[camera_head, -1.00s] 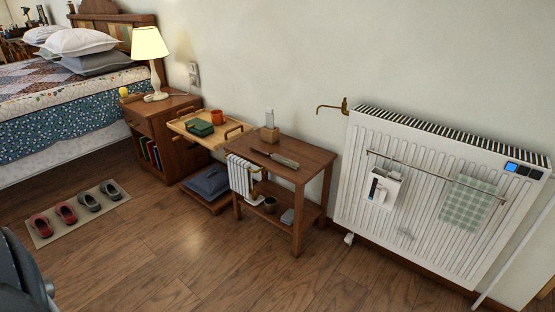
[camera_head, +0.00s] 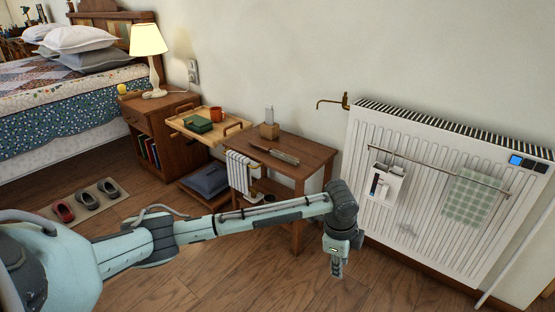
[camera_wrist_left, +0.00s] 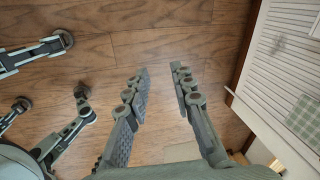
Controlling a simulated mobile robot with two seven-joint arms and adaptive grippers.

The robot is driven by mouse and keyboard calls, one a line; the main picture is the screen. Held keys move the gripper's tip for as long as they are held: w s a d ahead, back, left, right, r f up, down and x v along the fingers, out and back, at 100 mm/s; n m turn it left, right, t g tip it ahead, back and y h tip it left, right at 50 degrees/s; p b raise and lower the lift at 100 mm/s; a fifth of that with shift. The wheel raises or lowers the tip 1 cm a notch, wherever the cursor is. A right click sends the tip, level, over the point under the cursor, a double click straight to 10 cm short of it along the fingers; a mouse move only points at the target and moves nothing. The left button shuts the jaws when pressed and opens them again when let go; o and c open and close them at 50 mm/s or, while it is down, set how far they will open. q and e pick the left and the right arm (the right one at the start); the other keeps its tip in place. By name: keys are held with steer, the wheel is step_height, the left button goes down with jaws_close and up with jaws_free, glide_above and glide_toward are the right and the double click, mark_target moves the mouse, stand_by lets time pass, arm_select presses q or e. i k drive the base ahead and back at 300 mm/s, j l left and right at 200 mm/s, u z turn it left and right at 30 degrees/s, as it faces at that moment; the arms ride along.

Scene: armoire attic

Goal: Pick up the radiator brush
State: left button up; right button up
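A long, slim object with a dark thin end and a thicker grey-brown end, which looks like the radiator brush (camera_head: 275,154), lies on top of the small wooden side table (camera_head: 312,152). My left gripper (camera_head: 336,272) hangs pointing down in front of the table and radiator, to the right of and nearer than the brush. In the left wrist view my left gripper (camera_wrist_left: 161,74) has its fingers apart, with only bare floor between them. My right gripper does not show.
A white radiator (camera_head: 430,195) with a rail, white caddy (camera_head: 385,184) and green checked cloth (camera_head: 471,198) stands right. A tray (camera_head: 179,127) juts out left of the table. The floor in front is clear.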

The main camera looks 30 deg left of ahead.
mark_target(280, 155)
steer(key=i+j, duration=0.25)
steer(key=i, duration=0.2)
steer(key=i+j, duration=0.25)
steer(key=i, duration=0.25)
steer(key=i+j, duration=0.1)
steer(key=j, duration=0.25)
steer(key=i+j, duration=0.1)
steer(key=j, duration=0.3)
steer(key=i+j+z, duration=0.1)
steer(key=j, duration=0.95)
steer(key=i+j, duration=0.1)
steer(key=j, duration=0.6)
